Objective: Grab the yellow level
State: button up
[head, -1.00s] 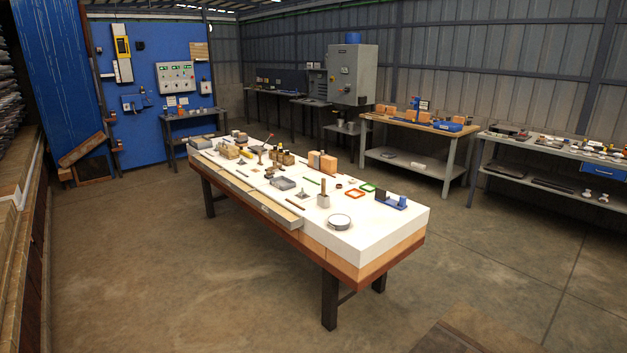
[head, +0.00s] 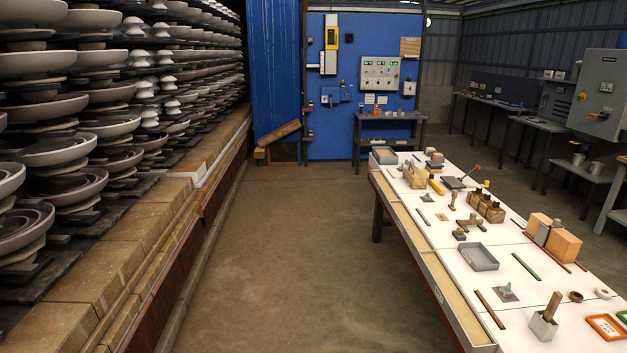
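A small yellow bar (head: 436,186) lies on the white-topped long table (head: 408,208), near a wooden block at its far part; it looks like the level, but is too small to be sure. Another yellow upright piece (head: 332,37) hangs high on the blue wall panel (head: 345,140); I cannot tell exactly what it is. My gripper is not in view.
Stacks of insulators (head: 75,130) stand on a brick ledge (head: 115,255) along the left. The concrete floor (head: 300,260) between ledge and table is clear. A metal side table (head: 390,117) stands by the blue panel. Grey benches (head: 535,122) line the back right.

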aim_at(434, 183)
jog(key=i, duration=1.25)
jog(key=i+j, duration=0.15)
jog(key=i, duration=1.1)
jog(key=i+z, duration=0.25)
jog(key=i, duration=0.65)
jog(key=i+j+z, duration=0.25)
jog(key=i, duration=0.6)
jog(key=i+l, duration=0.7)
